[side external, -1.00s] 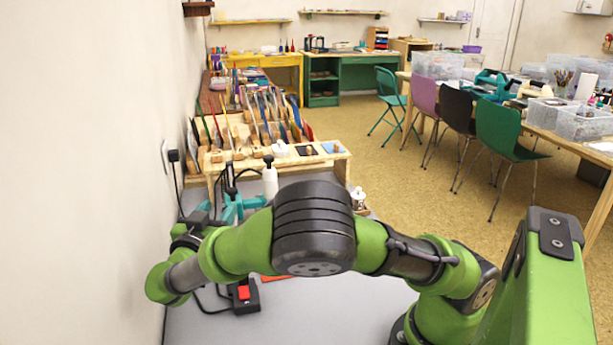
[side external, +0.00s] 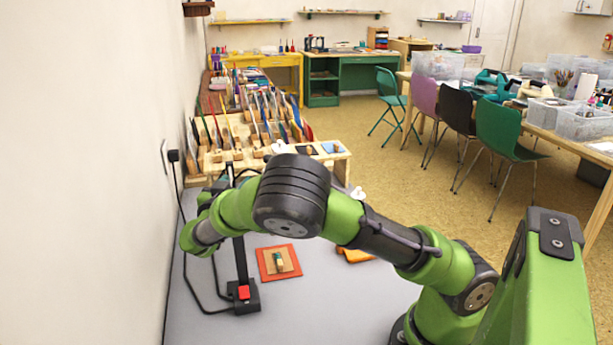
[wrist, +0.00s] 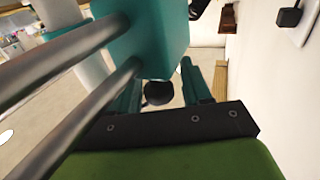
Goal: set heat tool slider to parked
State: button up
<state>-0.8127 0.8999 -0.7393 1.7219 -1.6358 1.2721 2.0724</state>
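In the wrist view a teal block (wrist: 158,38) sits on two metal rods (wrist: 75,55) that cross the upper left. It looks like the heat tool's slider, but its setting cannot be read. My gripper (wrist: 160,85) shows as a dark crossbar with two teal fingers standing apart. A dark round knob (wrist: 158,94) shows between them, with gaps on both sides; contact cannot be told. In the side view my arm hides the fingers and the teal block. A black post (side external: 240,260) rises from a black base with a red button (side external: 244,293).
A red-orange mat (side external: 262,264) with a small wooden stamp (side external: 279,262) lies beside the base. An orange piece (side external: 355,255) lies partly behind my arm. Black cables run to the wall outlet (side external: 172,156), and the wall is close on the left. The front grey tabletop (side external: 320,300) is clear.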

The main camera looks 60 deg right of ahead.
grip_shut()
jog(key=w+d, duration=0.7)
jog(key=shift+r, duration=0.2)
jog(key=shift+o, duration=0.4)
grip_release()
jog(key=shift+f, duration=0.1)
jog(key=shift+s+a, duration=0.1)
jog(key=shift+a, duration=0.25)
jog(key=v, duration=1.6)
jog(key=shift+s, duration=0.15)
